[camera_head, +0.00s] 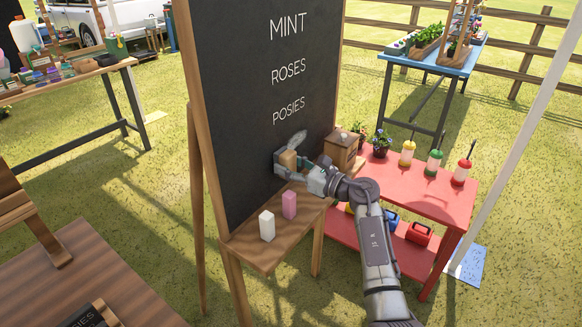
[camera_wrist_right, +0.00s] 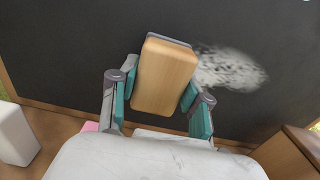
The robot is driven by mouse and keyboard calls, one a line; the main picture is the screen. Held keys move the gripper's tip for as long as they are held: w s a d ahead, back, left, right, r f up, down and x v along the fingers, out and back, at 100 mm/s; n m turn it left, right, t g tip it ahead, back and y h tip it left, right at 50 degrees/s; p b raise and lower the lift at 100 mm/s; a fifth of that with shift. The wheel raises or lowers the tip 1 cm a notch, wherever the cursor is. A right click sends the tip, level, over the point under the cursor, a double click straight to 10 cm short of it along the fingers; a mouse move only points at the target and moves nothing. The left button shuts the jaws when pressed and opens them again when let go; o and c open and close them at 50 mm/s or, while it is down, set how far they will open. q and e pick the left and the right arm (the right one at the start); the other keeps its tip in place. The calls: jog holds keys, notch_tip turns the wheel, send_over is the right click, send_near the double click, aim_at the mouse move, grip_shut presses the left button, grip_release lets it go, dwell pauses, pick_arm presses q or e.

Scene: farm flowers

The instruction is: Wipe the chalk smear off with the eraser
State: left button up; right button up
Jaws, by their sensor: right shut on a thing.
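The chalkboard (camera_head: 250,100) stands on a wooden easel with the words MINT, ROSES and POSIES. A pale chalk smear (camera_head: 297,139) is on the board below POSIES; it also shows in the right wrist view (camera_wrist_right: 230,68), just right of the eraser. My right gripper (camera_head: 287,165) is shut on the eraser (camera_head: 288,158), a wooden block with a grey pad facing the board. In the right wrist view the eraser (camera_wrist_right: 165,75) sits between the teal finger pads. It is at or close to the board; contact is unclear. My left gripper is not in view.
The easel ledge (camera_head: 262,253) holds a white block (camera_head: 267,226) and a pink block (camera_head: 289,205), left of my right gripper. A wooden box (camera_head: 342,150) is to its right. A red table (camera_head: 420,185) with a potted plant and several bottles stands beyond.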

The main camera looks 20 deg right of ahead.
aim_at(293, 148)
jog(key=shift+w+a, duration=0.1)
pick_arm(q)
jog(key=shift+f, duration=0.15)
pick_arm(e)
jog(key=shift+w+d+f+b, duration=0.15)
jog(key=shift+w+d+b, duration=0.5)
jog(key=shift+d+b, duration=0.45)
jog(key=shift+w+d+b, duration=0.15)
jog(key=shift+w+b, duration=0.05)
jog(key=shift+b, duration=0.1)
jog(key=shift+w+d+b, duration=0.85)
jog(key=shift+d+b, duration=0.15)
jog(key=shift+b, duration=0.25)
jog(key=shift+w+d, duration=0.15)
jog(key=shift+w, duration=0.05)
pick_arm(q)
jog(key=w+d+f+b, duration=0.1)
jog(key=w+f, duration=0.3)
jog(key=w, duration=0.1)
pick_arm(e)
jog(key=shift+w+d+r, duration=0.2)
jog(key=shift+w+d, duration=0.1)
jog(key=shift+d, duration=0.1)
